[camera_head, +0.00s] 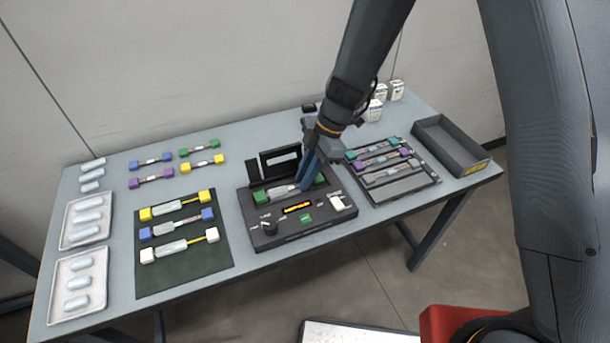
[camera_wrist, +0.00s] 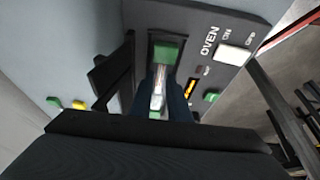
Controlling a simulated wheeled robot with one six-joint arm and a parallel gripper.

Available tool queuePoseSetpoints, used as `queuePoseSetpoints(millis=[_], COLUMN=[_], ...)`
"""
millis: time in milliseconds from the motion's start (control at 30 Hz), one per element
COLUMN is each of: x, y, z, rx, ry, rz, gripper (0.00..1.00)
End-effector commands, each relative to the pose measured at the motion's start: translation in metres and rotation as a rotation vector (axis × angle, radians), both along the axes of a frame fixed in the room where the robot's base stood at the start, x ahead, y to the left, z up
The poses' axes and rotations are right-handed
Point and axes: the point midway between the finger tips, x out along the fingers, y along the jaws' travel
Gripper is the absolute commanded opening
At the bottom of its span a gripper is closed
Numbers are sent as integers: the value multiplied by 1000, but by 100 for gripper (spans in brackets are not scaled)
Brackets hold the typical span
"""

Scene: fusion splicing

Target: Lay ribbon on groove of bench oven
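The bench oven (camera_head: 290,230) is a dark box near the table's middle with its lid raised at the back. A ribbon with green end blocks and a clear middle sleeve (camera_head: 283,192) lies along the groove at the oven's top. I cannot tell whether it rests fully in the groove or just above it. My gripper (camera_head: 306,184) points down over the oven, its blue fingers at the ribbon's sleeve. In the wrist view the fingers (camera_wrist: 161,100) stand close on both sides of the sleeve, with one green block (camera_wrist: 166,53) beyond them. The fingers hide part of the ribbon.
A dark mat (camera_head: 185,275) with several spliced ribbons lies left of the oven. A rack (camera_head: 430,186) with ribbons stands right of it, then an empty grey bin (camera_head: 440,137). White trays (camera_head: 63,300) of sleeves are at far left. The raised lid (camera_head: 255,172) stands close behind my gripper.

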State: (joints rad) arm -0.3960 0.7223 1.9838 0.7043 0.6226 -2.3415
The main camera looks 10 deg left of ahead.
Motion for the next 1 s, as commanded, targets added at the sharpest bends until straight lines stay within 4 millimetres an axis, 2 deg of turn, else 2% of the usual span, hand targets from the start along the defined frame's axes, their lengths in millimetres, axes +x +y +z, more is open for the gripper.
queuePoseSetpoints(millis=[333,467,1000], x=[0,2,21], y=[0,-1,-32], z=[2,8,92], rx=[0,2,1], ry=[0,-3,-4], rz=[0,0,-2], gripper=[16,16,16])
